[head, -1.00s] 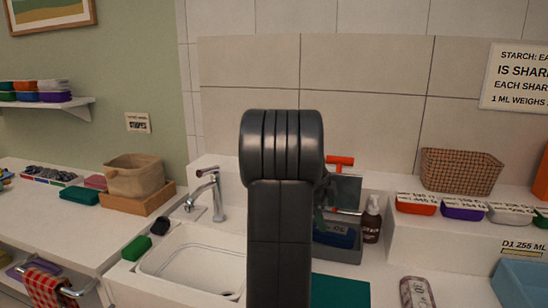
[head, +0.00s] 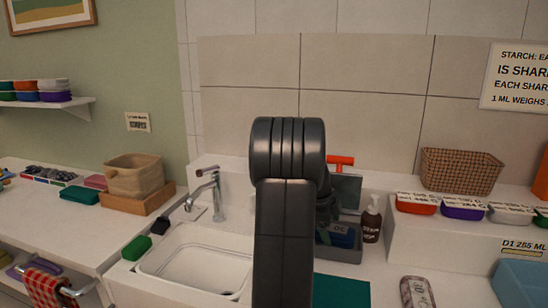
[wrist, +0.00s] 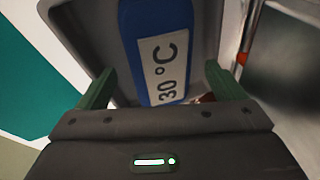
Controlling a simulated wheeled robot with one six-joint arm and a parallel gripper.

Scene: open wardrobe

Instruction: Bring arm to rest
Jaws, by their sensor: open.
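My arm (head: 285,210) stands upright in the middle of the head view and hides most of my gripper there. In the wrist view my gripper (wrist: 160,69) is open, with its two green fingers spread apart. A blue object with a white "30 °C" label (wrist: 160,45) shows between and beyond the fingers, inside a grey bin (wrist: 70,20). I cannot tell the gap between the fingers and the object. In the head view the grey bin (head: 338,254) stands right of the sink, with the blue object (head: 341,236) in it.
A white sink (head: 195,262) with a tap (head: 212,192) is to the left. An orange-handled tool (head: 340,160) and a brown bottle (head: 371,218) stand near the bin. A teal mat (head: 340,292) lies in front. A woven basket (head: 461,171) sits on the raised right ledge.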

